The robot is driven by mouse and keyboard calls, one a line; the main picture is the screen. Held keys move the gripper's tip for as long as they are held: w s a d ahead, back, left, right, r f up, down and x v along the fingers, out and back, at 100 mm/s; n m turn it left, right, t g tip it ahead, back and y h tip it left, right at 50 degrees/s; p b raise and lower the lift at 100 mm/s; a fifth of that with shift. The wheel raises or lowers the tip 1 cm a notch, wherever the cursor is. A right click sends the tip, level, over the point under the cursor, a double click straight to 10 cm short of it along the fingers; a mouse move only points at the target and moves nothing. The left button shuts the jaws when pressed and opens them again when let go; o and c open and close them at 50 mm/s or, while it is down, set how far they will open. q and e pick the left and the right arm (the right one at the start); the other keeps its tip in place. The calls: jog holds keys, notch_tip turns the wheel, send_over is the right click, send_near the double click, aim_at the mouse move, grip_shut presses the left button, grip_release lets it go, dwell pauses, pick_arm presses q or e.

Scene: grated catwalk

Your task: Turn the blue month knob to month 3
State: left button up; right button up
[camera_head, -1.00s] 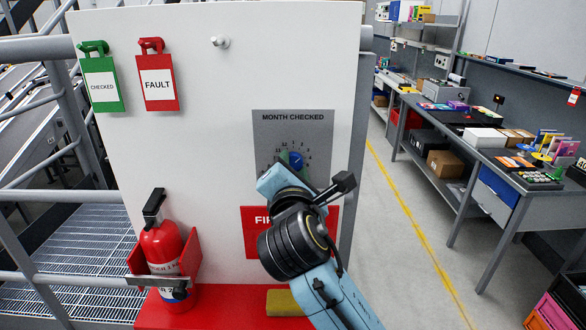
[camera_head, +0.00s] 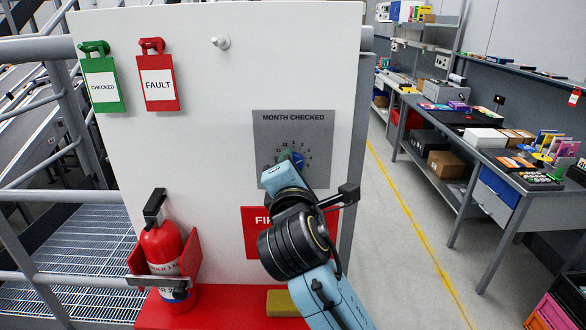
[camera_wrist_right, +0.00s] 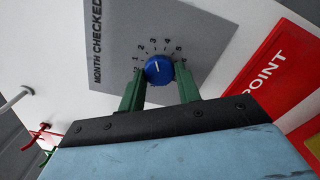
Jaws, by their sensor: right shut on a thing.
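The blue month knob (camera_head: 298,160) sits on the grey MONTH CHECKED panel (camera_head: 318,133), partly hidden by my right gripper in the head view. In the right wrist view the knob (camera_wrist_right: 158,70) shows a white line that points up, roughly at the 3 on the dial. My right gripper (camera_wrist_right: 160,75) has one green finger on each side of the knob and is shut on it. It also shows in the head view (camera_head: 288,159), reaching up from below. My left gripper is not in view.
The white board also carries a green CHECKED tag (camera_head: 102,80), a red FAULT tag (camera_head: 158,78) and an empty peg (camera_head: 221,42). A red fire extinguisher (camera_head: 163,250) stands at lower left. A workbench (camera_head: 480,160) is at right, across clear floor.

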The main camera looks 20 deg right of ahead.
jog(key=o, duration=1)
jog(key=shift+s, duration=0.1)
jog(key=b+v, duration=0.2)
jog(key=v, duration=1.1)
jog(key=shift+s, duration=0.15)
